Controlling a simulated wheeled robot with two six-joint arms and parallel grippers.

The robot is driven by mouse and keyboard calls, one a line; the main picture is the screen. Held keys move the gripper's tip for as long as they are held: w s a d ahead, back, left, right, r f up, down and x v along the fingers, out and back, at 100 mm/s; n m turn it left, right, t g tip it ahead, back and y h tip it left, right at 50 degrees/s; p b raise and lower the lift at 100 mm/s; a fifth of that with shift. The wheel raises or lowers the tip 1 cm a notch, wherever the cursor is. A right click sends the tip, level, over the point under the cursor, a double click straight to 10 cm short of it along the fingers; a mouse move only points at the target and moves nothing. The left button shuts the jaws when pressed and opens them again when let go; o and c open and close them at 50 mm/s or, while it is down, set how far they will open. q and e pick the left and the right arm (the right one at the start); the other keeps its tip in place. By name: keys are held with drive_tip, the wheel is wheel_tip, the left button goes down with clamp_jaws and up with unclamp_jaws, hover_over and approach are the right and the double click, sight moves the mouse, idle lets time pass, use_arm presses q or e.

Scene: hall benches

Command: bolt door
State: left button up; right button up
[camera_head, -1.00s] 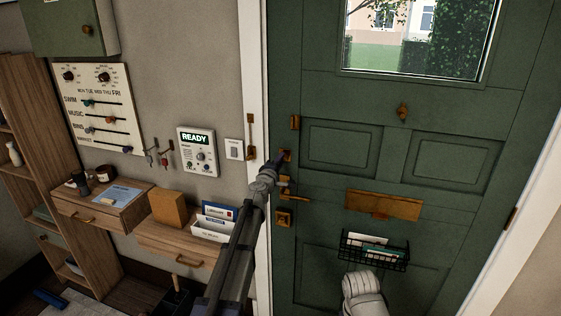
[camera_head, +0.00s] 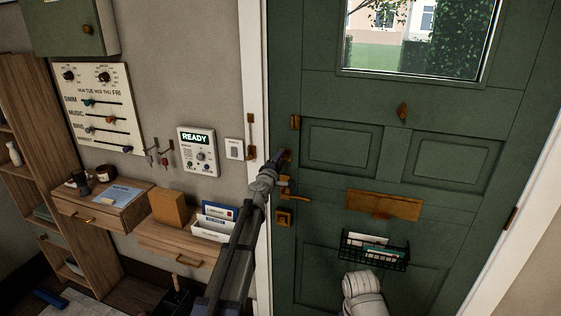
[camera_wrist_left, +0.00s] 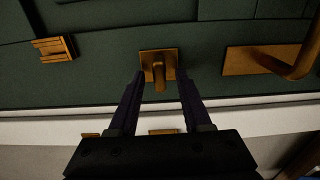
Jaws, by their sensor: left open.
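The green door (camera_head: 340,185) is closed in its white frame. A brass bolt turn on a square plate sits at its left edge; in the left wrist view the turn (camera_wrist_left: 159,72) stands between my open fingers. My left gripper (camera_wrist_left: 160,85) is open around it, with a finger on each side; whether they touch it I cannot tell. In the head view my left gripper (camera_head: 278,160) is at the door's left edge and hides most of the turn. The brass lever handle (camera_head: 295,196) is just below.
A brass fitting (camera_head: 295,122) is above the turn and a lock plate (camera_head: 284,218) below the handle. A letter flap (camera_head: 384,205) and wire basket (camera_head: 375,251) are to the right. Wall drawers (camera_head: 178,243) and a READY panel (camera_head: 197,152) are left of the frame.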

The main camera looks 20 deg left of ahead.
use_arm(q)
drive_tip(key=s, duration=0.7)
drive_tip(key=shift+s, duration=0.4)
drive_tip(key=shift+a, duration=0.1)
